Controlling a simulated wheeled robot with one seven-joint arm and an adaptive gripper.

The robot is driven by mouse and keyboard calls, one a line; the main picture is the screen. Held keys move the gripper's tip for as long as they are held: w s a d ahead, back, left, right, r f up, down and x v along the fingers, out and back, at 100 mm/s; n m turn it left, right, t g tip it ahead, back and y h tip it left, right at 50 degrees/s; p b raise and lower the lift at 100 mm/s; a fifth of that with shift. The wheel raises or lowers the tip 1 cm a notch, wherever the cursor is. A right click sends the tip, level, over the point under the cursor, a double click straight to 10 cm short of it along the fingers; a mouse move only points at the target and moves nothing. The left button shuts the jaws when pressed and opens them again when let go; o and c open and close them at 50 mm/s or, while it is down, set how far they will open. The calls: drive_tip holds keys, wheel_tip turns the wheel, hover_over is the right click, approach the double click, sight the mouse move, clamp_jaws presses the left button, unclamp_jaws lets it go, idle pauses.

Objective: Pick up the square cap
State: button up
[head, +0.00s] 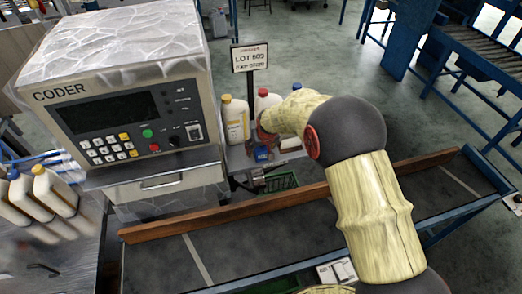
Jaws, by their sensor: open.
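My arm reaches from the lower right to a small shelf beside the coder, and its wrist bends down in front of the bottles there. My gripper (258,178) is small and dark at the shelf's front edge. It is open, and I see nothing held in it. A small blue patch (262,153) shows just above it; I cannot tell whether it is a separate object or part of my wrist. I cannot pick out the square cap for certain; my wrist and forearm hide part of the shelf.
A bottle with a yellow cap (235,120) and one with a red cap (263,98) stand behind my wrist. The coder (130,100) is on the left. A wooden-railed conveyor (260,235) crosses in front. A green crate (281,182) sits below the shelf. White jugs (55,190) stand far left.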

drive_tip(key=shift+c, duration=0.4)
drive_tip(key=c, duration=1.1)
drive_tip(key=shift+r, duration=0.1)
drive_tip(key=shift+c, duration=0.3)
